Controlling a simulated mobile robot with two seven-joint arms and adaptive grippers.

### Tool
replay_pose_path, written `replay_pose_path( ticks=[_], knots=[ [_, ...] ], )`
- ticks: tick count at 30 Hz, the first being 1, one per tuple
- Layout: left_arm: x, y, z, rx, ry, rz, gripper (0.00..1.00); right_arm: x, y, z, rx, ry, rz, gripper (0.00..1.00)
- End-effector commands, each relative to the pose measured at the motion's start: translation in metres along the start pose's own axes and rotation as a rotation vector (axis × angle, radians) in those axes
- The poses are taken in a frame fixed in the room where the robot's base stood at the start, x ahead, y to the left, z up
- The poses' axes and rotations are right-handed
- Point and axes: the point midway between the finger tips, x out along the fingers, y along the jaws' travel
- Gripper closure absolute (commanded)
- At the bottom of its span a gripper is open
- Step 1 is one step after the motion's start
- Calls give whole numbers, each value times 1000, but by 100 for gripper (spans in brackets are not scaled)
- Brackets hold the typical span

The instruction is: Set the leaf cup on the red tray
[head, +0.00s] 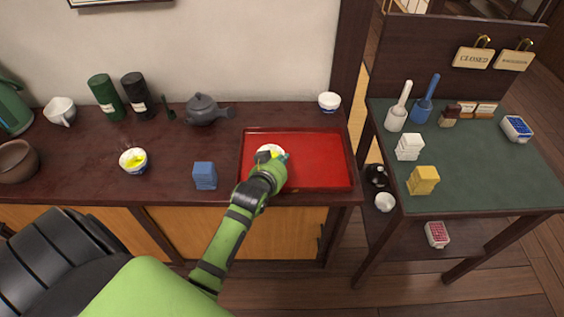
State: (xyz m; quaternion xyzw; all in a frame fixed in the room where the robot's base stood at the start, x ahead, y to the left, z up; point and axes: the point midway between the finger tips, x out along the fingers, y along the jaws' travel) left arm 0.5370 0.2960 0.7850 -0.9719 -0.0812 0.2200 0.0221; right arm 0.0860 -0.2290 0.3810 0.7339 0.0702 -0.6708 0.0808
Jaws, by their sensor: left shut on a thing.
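The red tray (320,162) lies on the dark wooden counter, near its right end. My left gripper (273,160) is over the left part of the tray, shut on a small white cup (268,149), which I take to be the leaf cup. Only the cup's far rim and a little of its inside show. The gripper hides the rest, so I cannot see its pattern or tell whether its base touches the tray. The right half of the tray is bare. My right gripper is not in view.
A blue block (204,176) stands just left of the tray. A grey teapot (203,110) and a blue-and-white cup (329,102) stand behind it. A cup with yellow contents (133,161) is farther left. A green-topped table (470,150) holding several items stands right.

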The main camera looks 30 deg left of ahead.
Motion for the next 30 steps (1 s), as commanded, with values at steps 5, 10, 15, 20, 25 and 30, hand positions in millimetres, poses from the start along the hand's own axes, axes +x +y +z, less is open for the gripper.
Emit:
replay_pose_path(
  ticks=[5, 10, 15, 20, 25, 30],
  knots=[
    [0, 0, 0, 0, 1, 0, 100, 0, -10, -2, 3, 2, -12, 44],
    [1, 0, 2, 0, 0, 0, 69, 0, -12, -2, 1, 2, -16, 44],
    [1, 0, 2, 0, 0, 0, 69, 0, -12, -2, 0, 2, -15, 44],
    [0, 0, 0, 0, 1, 0, 69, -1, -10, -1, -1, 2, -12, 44],
    [-15, 0, 0, 0, 0, 1, 69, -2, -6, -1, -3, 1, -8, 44],
    [-50, 0, 0, 0, 0, 0, 69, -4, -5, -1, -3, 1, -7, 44]
  ],
)
